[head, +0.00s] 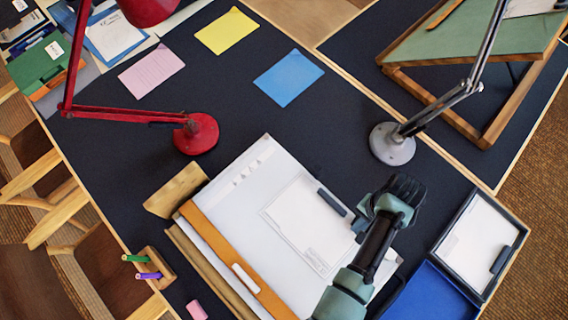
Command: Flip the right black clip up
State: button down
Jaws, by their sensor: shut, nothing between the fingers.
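A tilted white drafting board (246,190) stands at the front centre with a drawing sheet (300,235) on it. One short black clip (332,202) lies along the sheet's upper right edge. Another black clip (501,260) lies on the right side of a dark-framed clipboard (452,228) at the far right. My gripper (406,188) is dark, shut and empty. In the picture it is right of the board's clip and left of the clipboard, touching neither clip. My arm hides the board's lower right part; whether another clip is there I cannot tell.
A grey lamp base (392,144) stands just beyond my gripper, its arm rising right. A red lamp (196,134) stands left. A blue folder (440,292) lies by the clipboard. A wooden pen holder (158,268) is at left. Dark tabletop is clear around the blue note (288,78).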

jog(key=shift+t+h, duration=0.8)
jog(key=shift+h, duration=0.1)
jog(key=w+d, duration=0.2)
jog(key=d, duration=0.1)
jog(key=w+d, duration=0.1)
jog(key=shift+w+d+r, duration=0.1)
jog(key=shift+d+r, duration=0.05)
jog(key=shift+r, duration=0.1)
jog(key=r+p, duration=0.1)
jog(key=p, duration=0.1)
jog(key=a+r+p, duration=0.1)
jog(key=r+p, duration=0.1)
jog(key=p, duration=0.1)
jog(key=s+r+p, duration=0.1)
jog(key=r+p, duration=0.1)
jog(key=shift+a+r+p, duration=0.15)
jog(key=shift+a+p, duration=0.2)
jog(key=shift+s+a, duration=0.1)
